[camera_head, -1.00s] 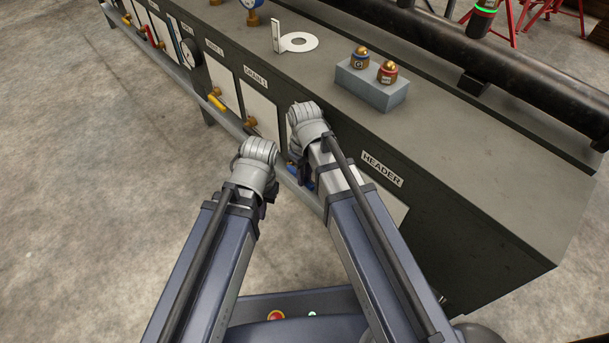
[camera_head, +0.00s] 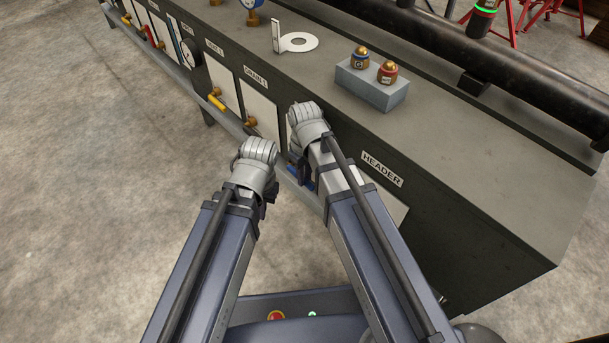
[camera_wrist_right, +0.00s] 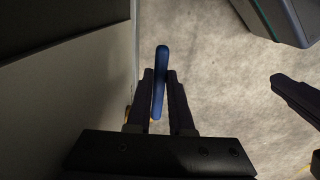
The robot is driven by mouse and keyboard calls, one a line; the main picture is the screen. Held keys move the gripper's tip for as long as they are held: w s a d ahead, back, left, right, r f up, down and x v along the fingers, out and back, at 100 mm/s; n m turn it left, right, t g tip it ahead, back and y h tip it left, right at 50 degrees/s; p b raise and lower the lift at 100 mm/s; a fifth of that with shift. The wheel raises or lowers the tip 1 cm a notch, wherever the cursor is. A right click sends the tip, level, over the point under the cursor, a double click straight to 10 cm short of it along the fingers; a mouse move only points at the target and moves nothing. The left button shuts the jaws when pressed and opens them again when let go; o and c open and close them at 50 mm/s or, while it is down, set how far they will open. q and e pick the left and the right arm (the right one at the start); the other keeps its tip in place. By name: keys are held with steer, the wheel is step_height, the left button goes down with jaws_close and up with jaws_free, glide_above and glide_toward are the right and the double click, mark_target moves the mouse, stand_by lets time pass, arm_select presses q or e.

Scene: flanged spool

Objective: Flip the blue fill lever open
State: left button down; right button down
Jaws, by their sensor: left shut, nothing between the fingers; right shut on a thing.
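The blue fill lever (camera_wrist_right: 162,55) stands between the two dark fingers of my right gripper (camera_wrist_right: 160,75) in the right wrist view. The fingers are shut on it, and its rounded end sticks out past them. In the head view a bit of blue lever (camera_head: 308,185) shows low at the cabinet front, mostly hidden by my right wrist. My left gripper (camera_head: 268,192) hangs apart from the cabinet, left of the right one. Its fingers are mostly hidden in the head view; a dark, closed finger shape shows at the right of the right wrist view.
The dark cabinet (camera_head: 440,185) has a HEADER label and white panels along its front. Yellow-handled valves (camera_head: 217,101) and a rail run to the left. The floor at left is clear.

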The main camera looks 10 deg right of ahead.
steer(key=shift+w+r, duration=0.1)
steer(key=shift+w+a+r+g+h+p, duration=0.3)
steer(key=shift+w+r+g+h+p, duration=0.2)
steer(key=shift+r+g+p, duration=0.1)
steer(key=shift+w+a+r+g+h, duration=0.15)
steer(key=shift+r+g+h, duration=0.3)
steer(key=shift+g, duration=0.35)
steer(key=shift+r+g+h, duration=0.15)
steer(key=shift+g+h, duration=0.2)
steer(key=shift+g, duration=0.05)
steer(key=c, duration=0.8)
jaws_free()
